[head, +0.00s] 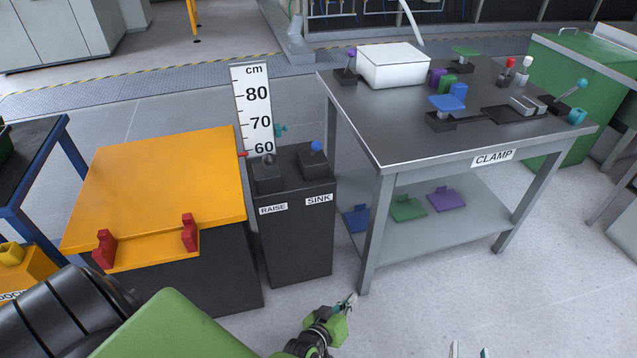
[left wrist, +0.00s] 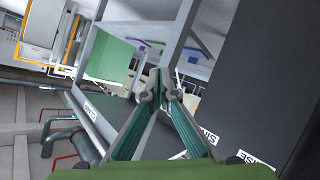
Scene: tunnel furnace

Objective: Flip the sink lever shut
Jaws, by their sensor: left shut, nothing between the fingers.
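The sink lever (head: 316,147) has a blue ball knob and stands on the right half of the dark control pedestal (head: 296,235), above the SINK label (head: 319,199). I cannot tell clearly which way it leans. My left gripper (head: 350,300) is shut and empty, low in front of the pedestal's right side, well below and apart from the lever. In the left wrist view its fingertips (left wrist: 158,84) come together, with the SINK label (left wrist: 208,135) behind them; the lever is not visible there. My right gripper (head: 470,352) shows only two separated fingertips at the bottom edge.
The raise lever (head: 268,161) stands left of the sink lever. A cm scale (head: 254,105) rises behind it. An orange-topped table (head: 160,185) is close on the left. The clamp table (head: 400,130) with its leg is close on the right. Open floor lies in front.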

